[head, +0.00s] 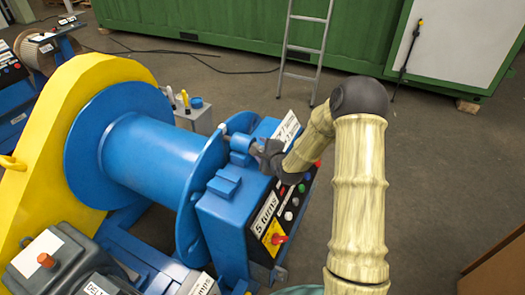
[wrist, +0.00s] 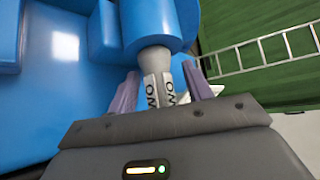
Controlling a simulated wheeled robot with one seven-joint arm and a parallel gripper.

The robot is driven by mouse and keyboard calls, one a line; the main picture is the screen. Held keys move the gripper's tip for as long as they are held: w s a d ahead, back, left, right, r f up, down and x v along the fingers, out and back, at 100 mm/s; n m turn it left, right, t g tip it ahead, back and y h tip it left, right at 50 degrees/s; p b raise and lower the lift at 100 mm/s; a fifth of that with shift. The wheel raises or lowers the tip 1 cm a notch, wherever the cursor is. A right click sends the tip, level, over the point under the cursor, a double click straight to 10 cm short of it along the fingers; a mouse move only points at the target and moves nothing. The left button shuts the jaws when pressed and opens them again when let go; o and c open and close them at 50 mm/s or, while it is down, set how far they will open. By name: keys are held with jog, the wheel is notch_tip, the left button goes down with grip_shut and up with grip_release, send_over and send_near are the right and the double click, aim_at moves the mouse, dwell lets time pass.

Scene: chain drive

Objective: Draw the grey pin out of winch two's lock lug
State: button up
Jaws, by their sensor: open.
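The grey pin (wrist: 155,62) sits in the blue lock lug (wrist: 160,20) in the wrist view. Its head end sticks out toward me and carries white tags with black letters, partly readable as "WO". My gripper (wrist: 163,84) is open, with one purple finger on each side of the pin and gaps showing between. In the head view my gripper (head: 262,150) is beside the lug (head: 241,144) on top of the blue winch's control box (head: 225,208). There the pin is mostly hidden by the gripper and lug.
The blue drum (head: 150,150) and yellow guard (head: 50,120) stand left of the control box. The box's front bears buttons, a red handle (head: 279,238) and a "5 turns" label (head: 266,213). A ladder (head: 305,50) leans on a green container (head: 210,20).

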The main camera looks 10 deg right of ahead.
jog(key=shift+s, duration=0.15)
jog(key=shift+c, duration=0.2)
jog(key=shift+s+a, duration=0.2)
jog(key=shift+a, duration=0.15)
grip_shut()
jog(key=shift+s+d, duration=0.3)
jog(key=shift+d, duration=0.3)
jog(key=shift+s+d, duration=0.3)
jog(key=shift+d, duration=0.3)
jog(key=shift+s+d+p, duration=0.2)
jog(key=shift+s+d, duration=0.35)
jog(key=shift+d, duration=0.2)
jog(key=shift+s+d+p, duration=0.15)
jog(key=shift+s+d, duration=0.35)
jog(key=shift+d, duration=0.25)
jog(key=s+d+p, duration=0.3)
jog(key=s+d, duration=0.4)
jog(key=d, duration=0.3)
jog(key=shift+s, duration=0.15)
dwell(0.4)
jog(key=shift+r, duration=0.15)
